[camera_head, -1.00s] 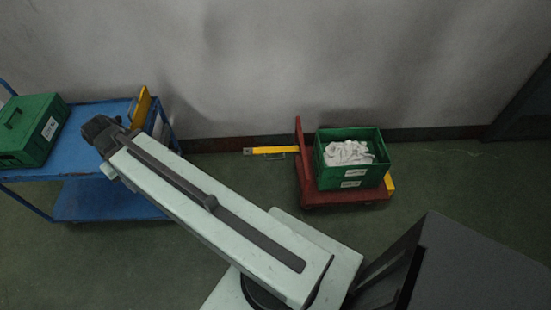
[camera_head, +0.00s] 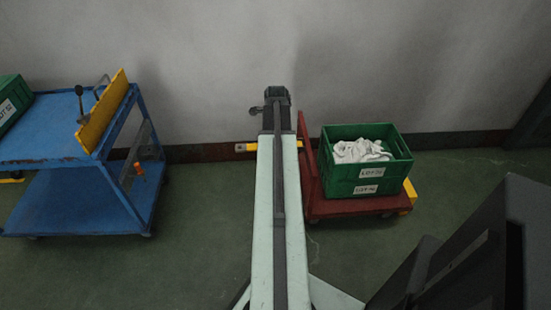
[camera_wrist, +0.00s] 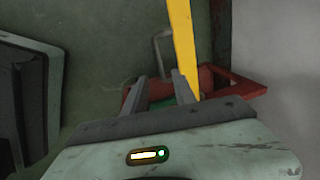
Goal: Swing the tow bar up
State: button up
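The yellow tow bar (camera_head: 245,147) sticks out left from the red dolly (camera_head: 309,165), low near the wall. My arm hides part of it in the head view. In the wrist view the tow bar (camera_wrist: 184,40) runs down from the top edge, with a grey loop handle (camera_wrist: 160,50) beside it. My gripper (camera_head: 278,92) is above the bar and apart from it, as far as I can tell. In the wrist view my gripper (camera_wrist: 160,77) has its two fingers spread with nothing held between them. Red dolly parts (camera_wrist: 245,84) show beyond the fingers.
A green crate (camera_head: 343,189) with white cloth stands on the dolly. A blue cart (camera_head: 48,147) with a yellow flap (camera_head: 103,112) and a green box (camera_head: 12,102) stands at left. The wall is close behind; the floor between cart and dolly is open.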

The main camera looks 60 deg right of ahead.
jog(key=f+b, duration=0.5)
jog(key=w+d+f+b, duration=0.1)
jog(key=f+b, duration=0.1)
jog(key=shift+f+b, duration=0.35)
jog(key=shift+f, duration=0.05)
jog(key=shift+r, duration=0.1)
grip_shut()
jog(key=shift+d+r, duration=0.1)
jog(key=shift+d, duration=0.05)
dwell(0.7)
